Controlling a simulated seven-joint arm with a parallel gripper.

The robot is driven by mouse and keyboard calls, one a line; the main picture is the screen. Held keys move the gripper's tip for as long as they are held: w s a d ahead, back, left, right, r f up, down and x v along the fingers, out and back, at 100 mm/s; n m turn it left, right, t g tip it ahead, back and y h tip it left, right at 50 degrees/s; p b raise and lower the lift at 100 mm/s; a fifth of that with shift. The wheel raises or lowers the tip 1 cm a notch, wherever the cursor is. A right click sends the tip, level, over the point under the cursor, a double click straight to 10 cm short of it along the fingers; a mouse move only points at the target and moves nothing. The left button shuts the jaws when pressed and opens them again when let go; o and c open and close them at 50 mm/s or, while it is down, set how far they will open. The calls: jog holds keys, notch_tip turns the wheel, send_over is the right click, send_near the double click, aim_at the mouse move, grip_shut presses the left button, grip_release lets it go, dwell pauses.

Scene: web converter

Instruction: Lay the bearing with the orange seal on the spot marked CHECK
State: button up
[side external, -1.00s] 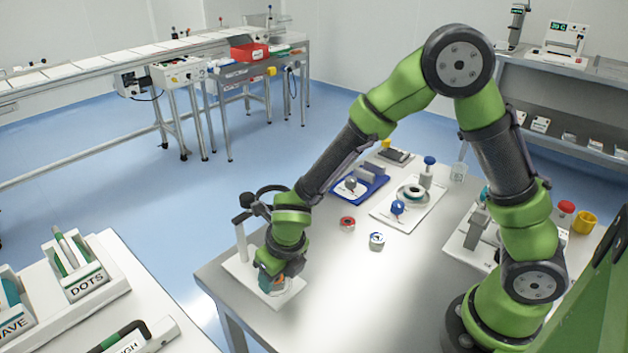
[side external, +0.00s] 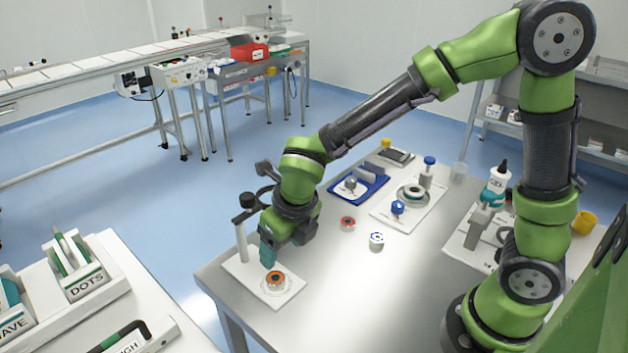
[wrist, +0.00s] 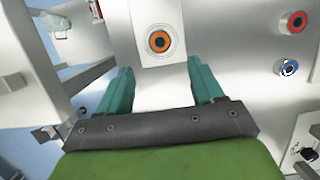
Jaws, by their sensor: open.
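The bearing with the orange seal (side external: 275,278) lies flat on a white plate (side external: 245,270) at the table's near left corner, inside a printed ring. It also shows in the wrist view (wrist: 159,41), beyond my fingertips. My gripper (side external: 268,255) is open and empty, above and behind the bearing and apart from it. In the wrist view its two teal fingers (wrist: 160,78) are spread with nothing between them. No CHECK lettering can be read in these views.
A red-sealed bearing (side external: 347,224) and a blue-and-white one (side external: 376,241) lie mid-table. A blue tray (side external: 375,187) and a white board (side external: 425,215) stand farther back. The front table area is clear.

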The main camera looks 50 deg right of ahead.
jog(key=s+d+r+n+t+y, duration=0.1)
jog(key=s+d+r+n, duration=0.5)
jog(key=n, duration=1)
jog(key=s+d+r+n+t+y, duration=0.1)
jog(key=s+d+r+n+t, duration=0.2)
jog(key=n, duration=1.2)
notch_tip(320, 180, up, 4)
jog(key=s+d, duration=0.2)
jog(key=s, duration=0.1)
jog(key=shift+d+r+n, duration=0.15)
jog(key=shift+d+n, duration=0.2)
jog(key=shift+n, duration=0.05)
